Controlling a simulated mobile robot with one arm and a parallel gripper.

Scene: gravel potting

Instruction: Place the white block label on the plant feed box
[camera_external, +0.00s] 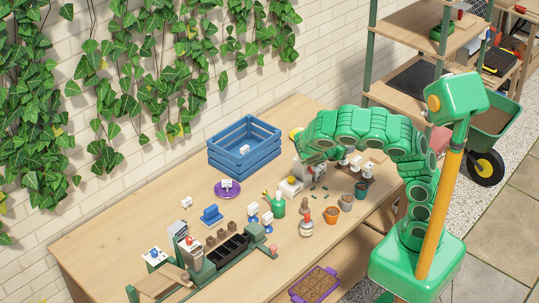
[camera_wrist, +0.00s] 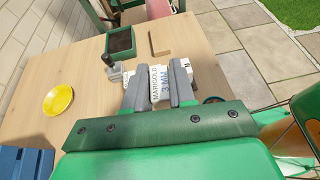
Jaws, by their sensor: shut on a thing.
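In the wrist view, my gripper (camera_wrist: 158,82) has its two grey fingers closed on a white block label (camera_wrist: 157,88) with dark print that seems to read "MARIGOLD" and "3 MM". In the external view, my gripper (camera_external: 307,160) is low over the far right part of the bench, to the right of the blue crate; the held block cannot be made out clearly there. A small white box with yellow (camera_external: 291,187) stands just below the gripper. I cannot tell which box is the plant feed box; no such print is readable.
The blue slatted crate (camera_external: 244,165) carries a small white tag. A purple saucer (camera_external: 228,195), a green bottle (camera_external: 278,207) and several small pots stand on the wooden bench (camera_external: 130,228). In the wrist view, a yellow dish (camera_wrist: 58,100) and a dark planter (camera_wrist: 121,43) lie ahead.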

